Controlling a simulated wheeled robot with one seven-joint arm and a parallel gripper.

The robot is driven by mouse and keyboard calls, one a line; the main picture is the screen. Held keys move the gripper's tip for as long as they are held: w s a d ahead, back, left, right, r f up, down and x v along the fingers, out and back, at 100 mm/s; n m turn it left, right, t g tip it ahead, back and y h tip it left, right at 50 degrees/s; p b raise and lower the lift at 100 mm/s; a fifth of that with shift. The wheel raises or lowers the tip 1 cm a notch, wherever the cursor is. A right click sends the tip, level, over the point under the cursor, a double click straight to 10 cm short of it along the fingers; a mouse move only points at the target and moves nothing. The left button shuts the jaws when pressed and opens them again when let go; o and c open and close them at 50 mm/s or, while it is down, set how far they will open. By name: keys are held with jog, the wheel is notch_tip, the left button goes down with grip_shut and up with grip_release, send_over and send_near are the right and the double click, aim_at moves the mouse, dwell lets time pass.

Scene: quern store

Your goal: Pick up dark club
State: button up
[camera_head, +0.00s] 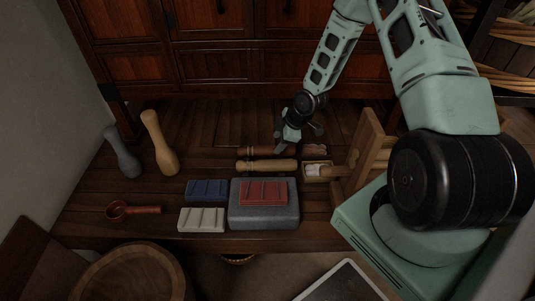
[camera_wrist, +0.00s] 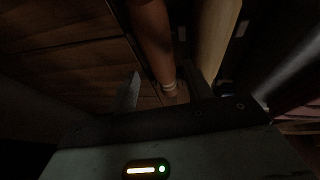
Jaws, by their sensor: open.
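A dark reddish-brown club (camera_head: 252,149) lies on its side on the wooden table, behind a pale wooden club (camera_head: 266,166). My gripper (camera_head: 298,141) is over its right part, fingers pointing down, and hides some of it. In the wrist view the dark club (camera_wrist: 155,42) runs down between the open fingers of my gripper (camera_wrist: 160,90), with light rings near its lower end. The pale club (camera_wrist: 212,40) lies to its right there. The picture is dim, and I cannot tell whether a finger touches the dark club.
A grey club (camera_head: 122,152) and a tan club (camera_head: 158,143) stand upright at the left. A blue mould (camera_head: 207,189), a white mould (camera_head: 201,220) and a grey block (camera_head: 264,218) bearing a red mould (camera_head: 263,191) are in front. A small box (camera_head: 317,171) and wooden frame (camera_head: 362,150) stand right.

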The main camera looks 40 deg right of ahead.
aim_at(274, 147)
jog(key=b+x, duration=0.1)
jog(key=x, duration=0.4)
jog(key=shift+w+f+b, duration=0.1)
jog(key=shift+f+b, duration=0.25)
jog(key=shift+f, duration=0.05)
jog(key=c, duration=0.8)
